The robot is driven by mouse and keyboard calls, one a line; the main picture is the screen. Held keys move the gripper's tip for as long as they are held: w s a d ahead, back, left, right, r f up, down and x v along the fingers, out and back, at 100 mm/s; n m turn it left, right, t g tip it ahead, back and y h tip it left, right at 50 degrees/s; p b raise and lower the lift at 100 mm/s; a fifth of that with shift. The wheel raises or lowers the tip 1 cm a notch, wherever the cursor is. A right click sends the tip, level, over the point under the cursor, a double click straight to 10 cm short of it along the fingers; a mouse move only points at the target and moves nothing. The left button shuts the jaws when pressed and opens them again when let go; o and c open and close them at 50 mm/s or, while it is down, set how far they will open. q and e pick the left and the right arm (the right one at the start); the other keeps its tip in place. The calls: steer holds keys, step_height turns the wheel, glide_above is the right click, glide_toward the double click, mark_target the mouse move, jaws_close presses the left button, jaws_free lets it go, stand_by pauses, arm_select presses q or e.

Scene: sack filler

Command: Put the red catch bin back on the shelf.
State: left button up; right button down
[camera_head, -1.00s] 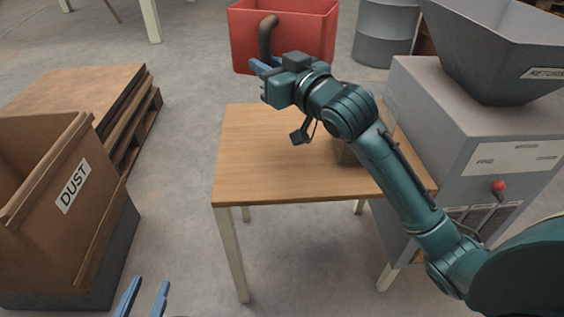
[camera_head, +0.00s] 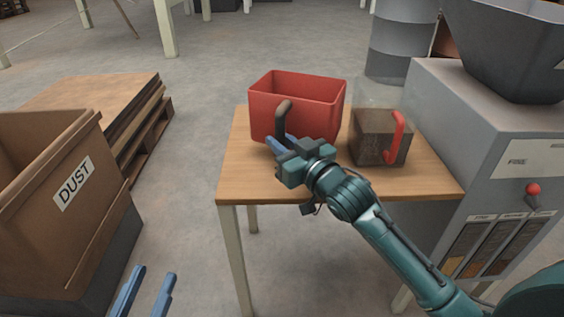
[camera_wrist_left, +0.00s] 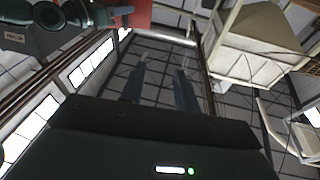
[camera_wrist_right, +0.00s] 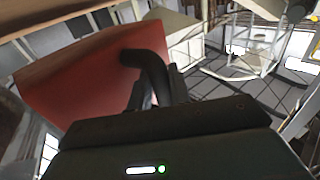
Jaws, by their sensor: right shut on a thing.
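The red catch bin (camera_head: 315,105) is an open red box with a dark curved handle (camera_head: 283,115) on its near side. It is upright at the back left of the wooden-topped table (camera_head: 245,180); I cannot tell whether it touches the top. My right gripper (camera_head: 280,146) is shut on that handle. In the right wrist view the handle (camera_wrist_right: 150,62) passes between the fingers and the red bin wall (camera_wrist_right: 85,80) fills the left. My left gripper (camera_head: 146,292) is empty with its fingers apart, low at the front left, and the left wrist view shows its fingers (camera_wrist_left: 160,85) too.
The grey machine (camera_head: 500,150) with a hopper stands at the right. A brown DUST bin (camera_head: 45,190) and a pallet stack (camera_head: 100,100) are at the left. Floor between is clear.

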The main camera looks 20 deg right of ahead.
step_height(320, 180, down, 4)
steer(key=shift+r+b, duration=0.2)
steer(key=shift+b, duration=0.45)
steer(key=shift+f, duration=0.15)
steer(key=c, duration=1.8)
jaws_free()
steer(key=shift+f, duration=0.1)
steer(key=o, duration=0.5)
arm_select(q)
steer(key=shift+d, duration=0.25)
steer(key=shift+f, duration=0.1)
